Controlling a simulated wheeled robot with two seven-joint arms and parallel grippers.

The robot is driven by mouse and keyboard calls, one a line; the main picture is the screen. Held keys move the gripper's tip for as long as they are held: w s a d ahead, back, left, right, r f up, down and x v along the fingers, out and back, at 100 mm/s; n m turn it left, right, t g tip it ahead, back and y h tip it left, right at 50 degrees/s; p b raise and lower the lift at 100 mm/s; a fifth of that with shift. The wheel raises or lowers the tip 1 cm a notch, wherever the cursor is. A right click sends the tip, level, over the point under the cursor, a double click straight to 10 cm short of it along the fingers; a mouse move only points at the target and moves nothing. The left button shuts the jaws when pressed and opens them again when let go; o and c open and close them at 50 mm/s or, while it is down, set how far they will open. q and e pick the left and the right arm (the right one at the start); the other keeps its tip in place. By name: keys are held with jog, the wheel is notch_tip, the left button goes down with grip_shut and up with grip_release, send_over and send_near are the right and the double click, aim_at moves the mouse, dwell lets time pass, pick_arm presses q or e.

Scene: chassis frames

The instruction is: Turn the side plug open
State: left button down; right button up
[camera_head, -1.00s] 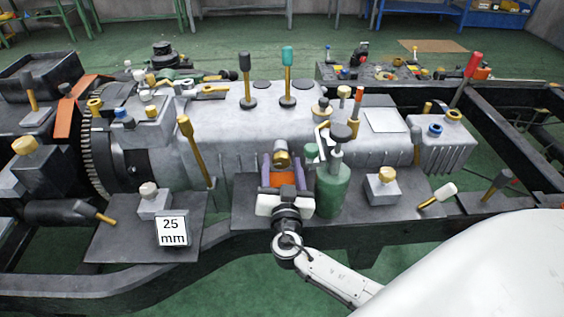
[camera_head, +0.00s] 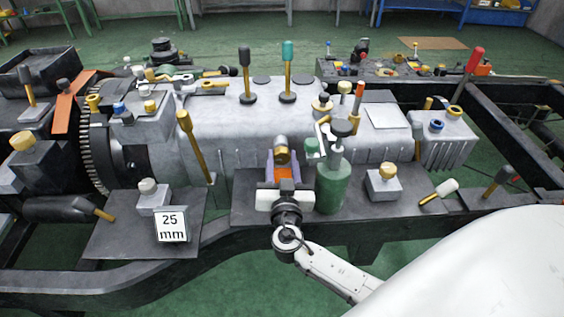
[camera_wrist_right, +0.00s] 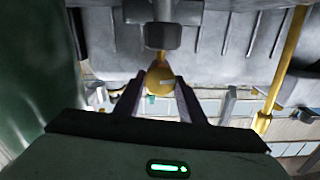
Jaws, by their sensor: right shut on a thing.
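The side plug (camera_head: 282,157) is a rounded brass piece low on the near side of the grey housing (camera_head: 231,120). My right gripper (camera_head: 283,161) reaches it from the front and is shut on it. In the right wrist view the brass plug (camera_wrist_right: 159,79) sits between the tips of the two dark fingers (camera_wrist_right: 160,86), with a pale mark on its face. A grey block on the housing is above it there. In the head view the fingers hide part of the plug's sides. My left gripper is out of view.
A green bottle (camera_head: 332,186) with a dark cap stands just right of my right gripper. A brass-handled lever (camera_head: 194,146) is to the left. A grey block with a brass knob (camera_head: 383,182) and a "25 mm" sign (camera_head: 171,226) stand on the side plates.

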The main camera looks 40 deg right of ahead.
jog(key=shift+f+n+b, duration=0.2)
jog(key=shift+n+b, duration=0.8)
jog(key=shift+n, duration=0.2)
jog(key=shift+n+b, duration=0.5)
jog(key=shift+n, duration=0.3)
jog(key=n+b, duration=0.1)
jog(key=n, duration=0.1)
jog(key=shift+a+n, duration=0.1)
jog(key=shift+n, duration=0.3)
jog(key=n, duration=0.2)
jog(key=shift+n+b, duration=0.3)
jog(key=shift+b, duration=0.05)
jog(key=n, duration=0.4)
jog(key=shift+r+n, duration=0.1)
jog(key=shift+n, duration=0.7)
jog(key=o, duration=1)
